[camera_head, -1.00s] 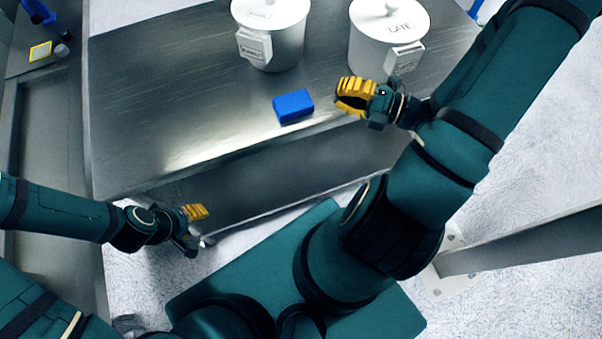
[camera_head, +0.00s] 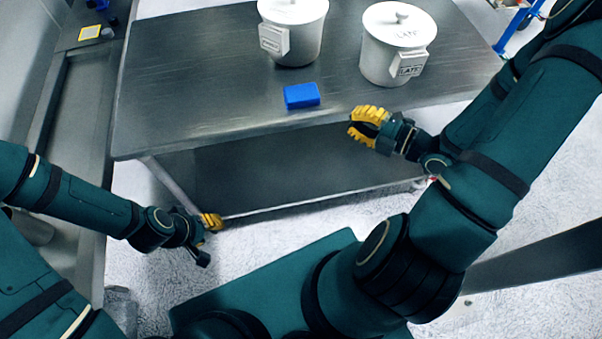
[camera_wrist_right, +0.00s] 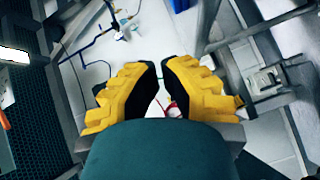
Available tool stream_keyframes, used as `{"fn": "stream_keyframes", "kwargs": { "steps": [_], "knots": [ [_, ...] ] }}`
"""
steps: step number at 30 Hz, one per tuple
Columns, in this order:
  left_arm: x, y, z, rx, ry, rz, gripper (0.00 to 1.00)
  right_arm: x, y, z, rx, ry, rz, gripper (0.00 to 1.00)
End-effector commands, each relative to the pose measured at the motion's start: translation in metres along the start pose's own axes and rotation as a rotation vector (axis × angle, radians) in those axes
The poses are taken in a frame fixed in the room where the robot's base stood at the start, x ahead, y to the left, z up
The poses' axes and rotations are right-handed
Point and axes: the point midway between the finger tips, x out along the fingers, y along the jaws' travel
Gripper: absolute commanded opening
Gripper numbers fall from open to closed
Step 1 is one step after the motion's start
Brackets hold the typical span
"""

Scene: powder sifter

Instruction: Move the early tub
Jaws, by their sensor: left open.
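Two white lidded tubs stand on the metal table. The right tub (camera_head: 388,62) reads LATE. The left tub (camera_head: 296,48) has a front label too small to read; it is the other tub, so likely the early one. My right gripper (camera_head: 362,125) is in front of the table's front edge, below the LATE tub and apart from both tubs. In the right wrist view its yellow fingers (camera_wrist_right: 161,82) have tips close together, with nothing visible between them. My left gripper (camera_head: 212,222) is open and empty, low by the table's front left leg.
A blue block (camera_head: 301,95) lies on the metal table (camera_head: 190,85) near its front edge, before the left tub. The table's left half is clear. A lower shelf (camera_head: 270,175) is bare. A side counter (camera_head: 75,110) runs along the left.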

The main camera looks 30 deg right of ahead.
Motion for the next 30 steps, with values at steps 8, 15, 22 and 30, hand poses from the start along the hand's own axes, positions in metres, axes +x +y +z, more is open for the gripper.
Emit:
{"fn": "stream_keyframes", "kwargs": {
  "steps": [8,15,22,30],
  "knots": [
    [0.007,-0.003,0.0,0.0,0.0,0.0,0.47,0.042,-0.032,0.01,0.282,-0.091,-0.1,0.0],
    [0.012,-0.005,0.001,0.0,0.0,0.0,0.47,0.073,-0.063,0.012,0.536,-0.187,-0.188,0.0],
    [0.018,-0.007,0.001,0.0,0.0,0.0,0.47,0.098,-0.095,0.005,0.788,-0.297,-0.277,0.0],
    [0.024,-0.009,0.002,0.0,0.0,0.0,0.47,0.119,-0.135,-0.013,1.077,-0.453,-0.38,0.0]
  ]
}}
